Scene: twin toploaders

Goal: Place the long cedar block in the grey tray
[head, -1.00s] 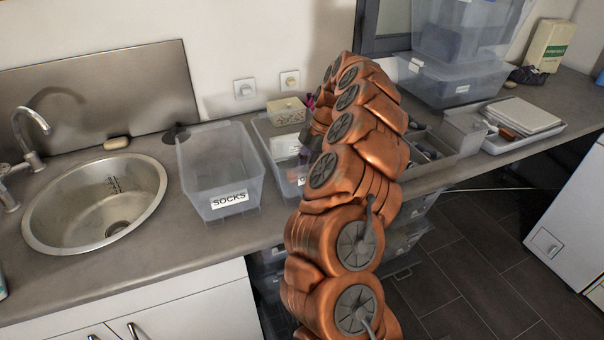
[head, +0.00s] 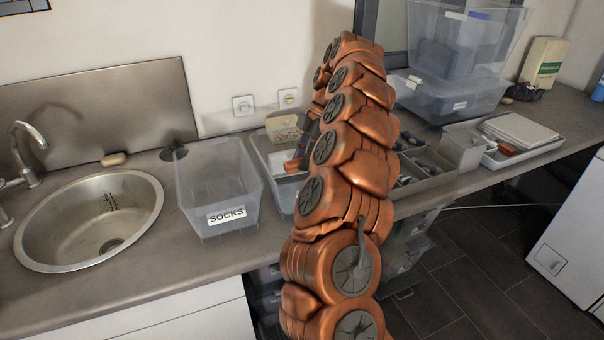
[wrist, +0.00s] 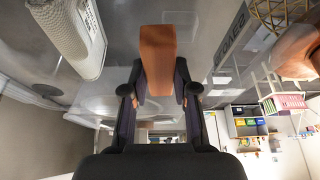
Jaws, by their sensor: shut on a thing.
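The long cedar block (wrist: 158,62) is an orange-brown bar in the wrist view. My gripper (wrist: 158,98) is shut on it, with one dark finger at each side, and the block sticks out beyond the fingertips. In the head view my dark gripper (head: 306,146) shows left of my arm, over the clear bin right of the SOCKS bin; a small orange-brown piece beside it looks like the block. A grey divided tray (head: 432,182) stands on the counter right of my arm, partly hidden by it. I cannot tell whether this is the task's tray.
The clear SOCKS bin (head: 218,190) stands right of the round sink (head: 90,220). A second clear bin (head: 283,194) is partly behind my arm, with a patterned box (head: 283,128) at its back. Farther right are a shallow tray (head: 500,160) with pale boards and stacked clear boxes (head: 455,92).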

